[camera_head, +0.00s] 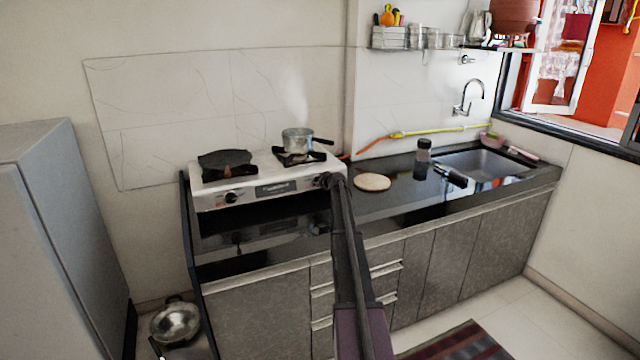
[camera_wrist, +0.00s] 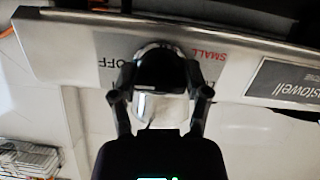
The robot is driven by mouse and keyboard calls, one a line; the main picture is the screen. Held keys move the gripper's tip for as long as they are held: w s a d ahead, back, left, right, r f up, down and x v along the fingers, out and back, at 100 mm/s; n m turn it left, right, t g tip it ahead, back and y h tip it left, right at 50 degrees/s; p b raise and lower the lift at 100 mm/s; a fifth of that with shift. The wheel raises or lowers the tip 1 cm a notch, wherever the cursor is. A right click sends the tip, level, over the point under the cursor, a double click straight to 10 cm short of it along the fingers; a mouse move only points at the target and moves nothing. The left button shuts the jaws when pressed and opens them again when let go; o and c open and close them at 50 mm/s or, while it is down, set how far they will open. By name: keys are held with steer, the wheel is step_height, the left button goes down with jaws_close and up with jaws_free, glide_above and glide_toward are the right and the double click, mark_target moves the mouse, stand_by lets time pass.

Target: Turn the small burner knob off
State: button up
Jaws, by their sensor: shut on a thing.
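The white two-burner stove (camera_head: 210,200) stands on the black counter. My gripper (camera_head: 328,180) is at the right end of its front panel. In the wrist view my gripper (camera_wrist: 160,78) is shut on the small burner knob (camera_wrist: 158,68), a dark knob with a silvery base. One finger lies on each side of it. Upside-down printed words, a black "OFF" and a red "SMALL", show on the panel beside the knob. The knob's exact pointing direction is hard to tell. In the head view my gripper hides this knob.
The other stove knob (camera_head: 231,197) is on the panel's left. A metal pot (camera_head: 297,139) sits on the right burner and a dark pan (camera_head: 222,162) on the left. A round board (camera_head: 372,182) and a jar (camera_head: 423,155) stand on the counter to the right.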

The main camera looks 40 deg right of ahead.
steer(key=shift+w, duration=0.1)
steer(key=o, duration=1.2)
steer(key=shift+c, duration=0.2)
steer(key=shift+s, duration=0.25)
